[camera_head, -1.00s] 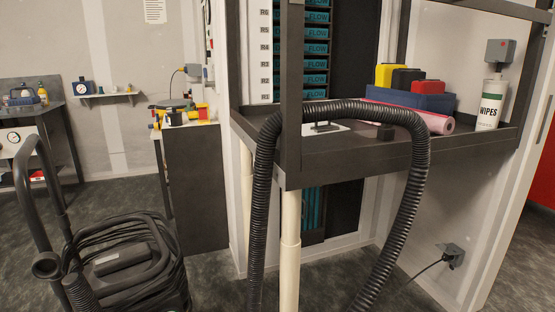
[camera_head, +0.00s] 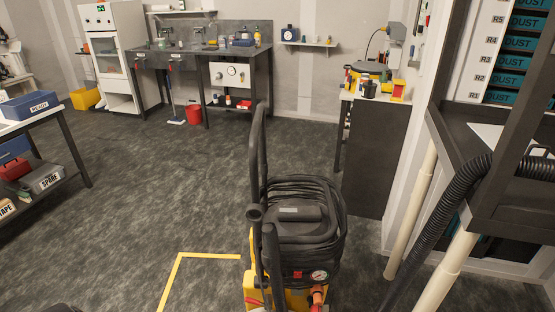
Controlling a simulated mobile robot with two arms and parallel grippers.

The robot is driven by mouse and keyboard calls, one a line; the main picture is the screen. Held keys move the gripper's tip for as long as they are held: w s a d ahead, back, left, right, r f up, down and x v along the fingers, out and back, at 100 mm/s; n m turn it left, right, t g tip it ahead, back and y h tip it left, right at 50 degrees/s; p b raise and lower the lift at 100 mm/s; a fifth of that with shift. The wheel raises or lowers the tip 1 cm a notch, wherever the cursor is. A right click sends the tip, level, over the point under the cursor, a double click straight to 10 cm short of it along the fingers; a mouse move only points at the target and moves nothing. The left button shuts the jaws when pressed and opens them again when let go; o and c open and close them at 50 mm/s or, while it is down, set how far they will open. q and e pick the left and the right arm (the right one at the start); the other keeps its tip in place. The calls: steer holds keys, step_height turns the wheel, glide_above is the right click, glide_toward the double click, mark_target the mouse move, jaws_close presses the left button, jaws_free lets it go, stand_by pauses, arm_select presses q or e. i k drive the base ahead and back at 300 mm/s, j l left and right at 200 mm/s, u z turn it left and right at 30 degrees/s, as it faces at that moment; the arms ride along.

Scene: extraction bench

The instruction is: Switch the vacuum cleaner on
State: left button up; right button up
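The vacuum cleaner (camera_head: 300,232) stands upright on the floor at the bottom centre. It has a black top wound with black cable, a yellow lower body (camera_head: 258,290) and a tall black handle (camera_head: 257,165). A small red part that looks like a switch (camera_head: 298,275) sits on its front, beside a round gauge (camera_head: 319,275). I cannot tell the switch's position. The vacuum's lowest part is cut off by the picture edge. A black ribbed hose (camera_head: 450,205) hangs from the bench at the right. Neither of my grippers is in view.
A yellow floor line (camera_head: 208,255) marks a corner left of the vacuum. The dark floor (camera_head: 150,200) is open to the left. A side table (camera_head: 50,120) is far left.

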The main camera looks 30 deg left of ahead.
mark_target(297, 274)
steer(key=j+u, duration=0.35)
steer(key=i+j+u, duration=0.15)
steer(key=u, duration=0.2)
steer(key=i+j+u, duration=0.1)
steer(key=j+u, duration=0.2)
